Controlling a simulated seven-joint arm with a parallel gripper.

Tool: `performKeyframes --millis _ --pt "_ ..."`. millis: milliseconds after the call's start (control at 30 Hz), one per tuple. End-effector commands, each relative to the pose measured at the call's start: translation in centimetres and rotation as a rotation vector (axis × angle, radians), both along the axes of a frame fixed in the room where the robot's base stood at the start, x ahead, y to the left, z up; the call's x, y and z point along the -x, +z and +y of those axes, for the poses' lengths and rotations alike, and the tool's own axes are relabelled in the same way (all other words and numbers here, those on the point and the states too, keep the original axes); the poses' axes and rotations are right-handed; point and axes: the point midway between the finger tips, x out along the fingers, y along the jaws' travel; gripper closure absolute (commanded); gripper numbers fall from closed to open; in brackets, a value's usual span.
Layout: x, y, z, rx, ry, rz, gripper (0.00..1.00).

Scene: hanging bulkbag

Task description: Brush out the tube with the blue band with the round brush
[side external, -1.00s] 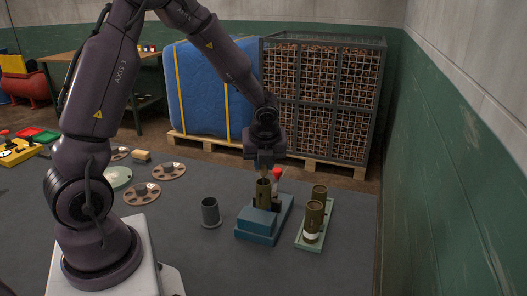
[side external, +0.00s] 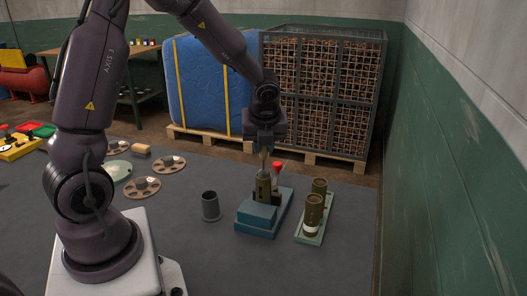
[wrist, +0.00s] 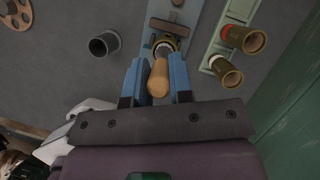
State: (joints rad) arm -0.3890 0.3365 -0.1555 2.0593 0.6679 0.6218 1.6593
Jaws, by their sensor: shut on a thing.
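My gripper (side external: 264,153) is shut on the round brush. Its wooden handle (wrist: 158,78) stands between the blue fingers (wrist: 159,82) in the wrist view. The brush points down at an olive tube (side external: 263,187) held upright in a blue fixture (side external: 257,217). The brush head is at the tube's mouth; how far it is inside is hard to tell. No blue band is clear on this tube. Two other olive tubes stand in a pale green tray (side external: 301,238): one with a white band (side external: 313,212), one with a red band (wrist: 231,32).
An open dark grey cup (side external: 210,206) stands left of the fixture. A red-topped item (side external: 277,166) is just behind the tube. Brown discs with holes (side external: 142,188) lie further left. A green wall is at the right; a wire cage (side external: 325,95) stands behind.

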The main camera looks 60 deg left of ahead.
Motion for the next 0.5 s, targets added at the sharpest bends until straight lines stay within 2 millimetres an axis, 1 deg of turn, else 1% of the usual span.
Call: performKeyframes --millis 100,333,433,500 --pt "-0.01 0.47 0.0 0.0 0.0 -0.001 1.0" --pt "-0.01 0.46 -0.01 0.0 -0.001 0.0 1.0" --pt "0.0 0.22 -0.03 0.001 -0.001 0.001 1.0" --pt "0.0 -0.31 -0.04 0.0 -0.001 0.002 1.0"
